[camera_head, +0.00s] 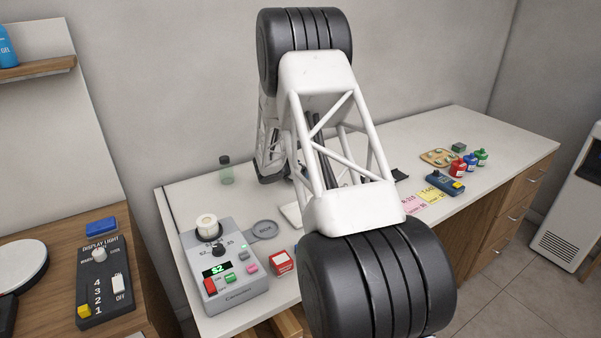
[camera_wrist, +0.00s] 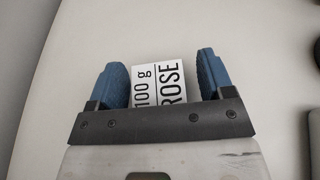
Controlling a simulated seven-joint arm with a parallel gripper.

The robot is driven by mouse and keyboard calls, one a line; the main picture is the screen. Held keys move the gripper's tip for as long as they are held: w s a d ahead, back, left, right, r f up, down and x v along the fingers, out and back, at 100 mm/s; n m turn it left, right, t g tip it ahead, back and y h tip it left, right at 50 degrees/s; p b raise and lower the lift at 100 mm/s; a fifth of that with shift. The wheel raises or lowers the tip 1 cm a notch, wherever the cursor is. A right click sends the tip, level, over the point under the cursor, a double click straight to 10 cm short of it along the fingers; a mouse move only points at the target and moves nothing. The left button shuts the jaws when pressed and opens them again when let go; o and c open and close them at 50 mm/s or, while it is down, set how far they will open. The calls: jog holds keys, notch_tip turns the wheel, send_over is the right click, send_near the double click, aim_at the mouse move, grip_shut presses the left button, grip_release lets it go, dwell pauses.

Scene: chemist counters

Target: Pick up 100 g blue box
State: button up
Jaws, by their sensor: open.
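In the wrist view, my gripper (camera_wrist: 162,62) is open, its two blue-padded fingers apart. Between them lies a box with a white face (camera_wrist: 160,85), printed "100 g" and "ROSE" in black. No blue shows on this face, and the gripper body hides its lower part. A gap shows between the box and the right finger; on the left, the box edge is close to the finger, and I cannot tell whether they touch. In the head view, my arm hides the gripper and this box. A small blue block (camera_head: 102,228) lies on the left wooden counter, with no weight readable.
Small red, blue and green bottles (camera_head: 470,162) stand at the right, near a wooden tray (camera_head: 437,158). Bare counter surrounds the box in the wrist view.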

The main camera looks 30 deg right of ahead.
jog(key=c, duration=1)
jog(key=shift+c, duration=0.2)
jog(key=shift+r, duration=0.1)
jog(key=shift+r, duration=1.4)
jog(key=shift+s+a+r, duration=0.1)
jog(key=shift+s+r, duration=0.05)
jog(key=shift+r, duration=0.2)
jog(key=s+a, duration=0.2)
jog(key=s, duration=0.2)
jog(key=s+a+r, duration=0.1)
jog(key=s+a, duration=0.1)
jog(key=s, duration=0.3)
jog(key=s+a, duration=0.2)
jog(key=s, duration=0.3)
jog(key=shift+s+a+r, duration=0.15)
jog(key=shift+a, duration=0.05)
